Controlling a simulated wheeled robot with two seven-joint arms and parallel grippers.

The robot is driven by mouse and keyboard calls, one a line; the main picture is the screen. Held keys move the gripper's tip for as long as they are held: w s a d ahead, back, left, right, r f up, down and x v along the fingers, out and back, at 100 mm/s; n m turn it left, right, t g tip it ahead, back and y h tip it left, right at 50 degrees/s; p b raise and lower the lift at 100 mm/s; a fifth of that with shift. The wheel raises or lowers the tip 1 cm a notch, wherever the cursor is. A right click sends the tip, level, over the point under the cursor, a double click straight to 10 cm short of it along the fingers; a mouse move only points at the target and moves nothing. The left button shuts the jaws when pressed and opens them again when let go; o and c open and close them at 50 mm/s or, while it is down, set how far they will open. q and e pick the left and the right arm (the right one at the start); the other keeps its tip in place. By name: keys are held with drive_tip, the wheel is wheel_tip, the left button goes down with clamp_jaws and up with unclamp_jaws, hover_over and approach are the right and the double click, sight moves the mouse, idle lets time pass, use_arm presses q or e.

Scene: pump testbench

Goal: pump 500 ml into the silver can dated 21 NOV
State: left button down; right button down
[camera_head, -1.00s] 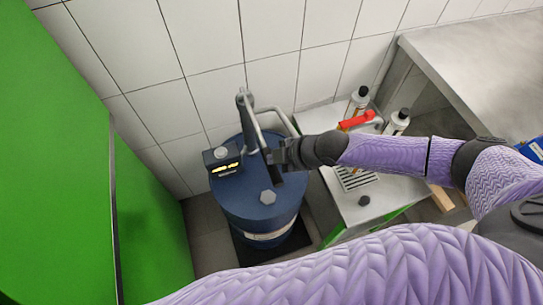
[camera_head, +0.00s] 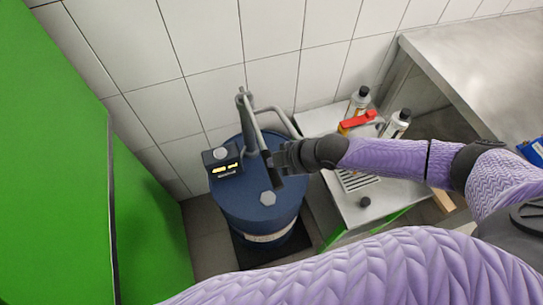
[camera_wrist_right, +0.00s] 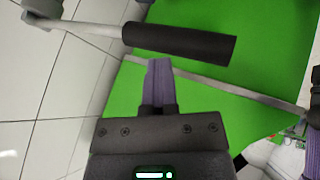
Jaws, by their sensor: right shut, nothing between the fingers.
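A blue drum (camera_head: 260,215) stands by the tiled wall with a grey hand pump (camera_head: 247,120) on top. The pump's lever hangs down toward me, its black grip (camera_wrist_right: 180,42) showing in the right wrist view. Two silver cans with black caps, a rear one (camera_head: 358,103) and a front one (camera_head: 396,125), stand on the side table. Their dates are unreadable. My left gripper is out of view.
The metal side table (camera_head: 385,195) right of the drum has a drip grille (camera_head: 357,181) and a red-topped object (camera_head: 357,122) between the cans. A steel worktop (camera_head: 480,70) is at right, a green panel (camera_head: 60,150) at left. A hose or pipe (camera_head: 278,112) arches behind the pump.

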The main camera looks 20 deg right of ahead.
sight(276, 170)
drive_tip(key=shift+f, duration=0.45)
drive_tip(key=shift+s+f+b, duration=0.15)
drive_tip(key=shift+f+b, duration=0.65)
drive_tip(key=shift+b, duration=0.1)
idle(0.6)
drive_tip(key=shift+f, duration=0.3)
drive_tip(key=shift+s+f+b, duration=0.1)
drive_tip(key=shift+f+b, duration=0.45)
drive_tip(key=shift+b, duration=0.1)
idle(0.4)
drive_tip(key=shift+f, duration=0.3)
drive_tip(key=shift+f+b, duration=0.35)
drive_tip(key=shift+b, duration=0.2)
idle(0.3)
idle(0.5)
